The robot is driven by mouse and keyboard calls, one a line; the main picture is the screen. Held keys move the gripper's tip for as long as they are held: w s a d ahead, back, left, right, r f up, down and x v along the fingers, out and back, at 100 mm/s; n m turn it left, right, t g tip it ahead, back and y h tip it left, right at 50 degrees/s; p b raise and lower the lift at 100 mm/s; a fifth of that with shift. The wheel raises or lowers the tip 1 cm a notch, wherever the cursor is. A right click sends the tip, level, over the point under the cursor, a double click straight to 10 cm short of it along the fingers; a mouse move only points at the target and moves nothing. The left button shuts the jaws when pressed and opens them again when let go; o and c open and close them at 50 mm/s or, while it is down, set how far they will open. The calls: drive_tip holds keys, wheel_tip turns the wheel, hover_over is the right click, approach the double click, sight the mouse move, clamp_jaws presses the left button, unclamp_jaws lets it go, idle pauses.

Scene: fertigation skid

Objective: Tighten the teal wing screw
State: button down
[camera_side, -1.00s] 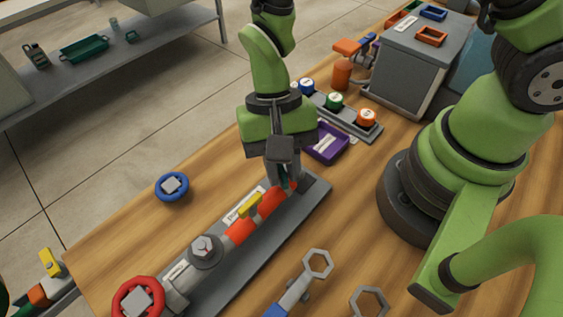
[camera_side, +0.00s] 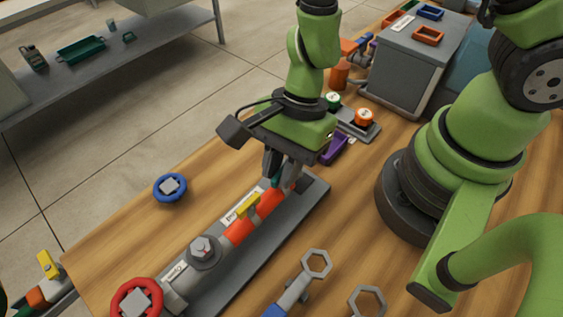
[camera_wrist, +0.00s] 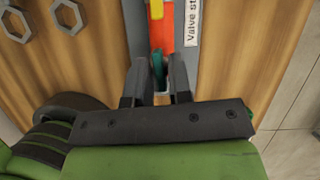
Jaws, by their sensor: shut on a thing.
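The teal wing screw (camera_side: 276,181) is at the far end of the valve assembly, mostly hidden by my fingers in the side view. In the wrist view the teal wing screw (camera_wrist: 157,64) shows as a narrow upright wing between my fingertips. My gripper (camera_side: 281,178) points down over it and is shut on it; it also shows in the wrist view (camera_wrist: 156,80). The orange-red pipe with a yellow lever (camera_side: 248,206) runs along the grey base plate (camera_side: 318,193) toward the front left.
A red handwheel (camera_side: 136,300) and grey hex cap (camera_side: 203,249) are at the near end. A blue handwheel (camera_side: 170,187) lies left. Wrenches (camera_side: 316,263) lie in front. A purple tray (camera_side: 334,149) and a rack with coloured knobs (camera_side: 363,118) stand behind my gripper.

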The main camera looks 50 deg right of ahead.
drive_tip(key=shift+m+t, duration=0.3)
drive_tip(key=shift+m, duration=0.3)
drive_tip(key=c, duration=1.1)
unclamp_jaws()
drive_tip(key=shift+r, duration=0.1)
drive_tip(key=v, duration=0.9)
drive_tip(key=shift+d+r, duration=0.15)
drive_tip(key=shift+r, duration=0.2)
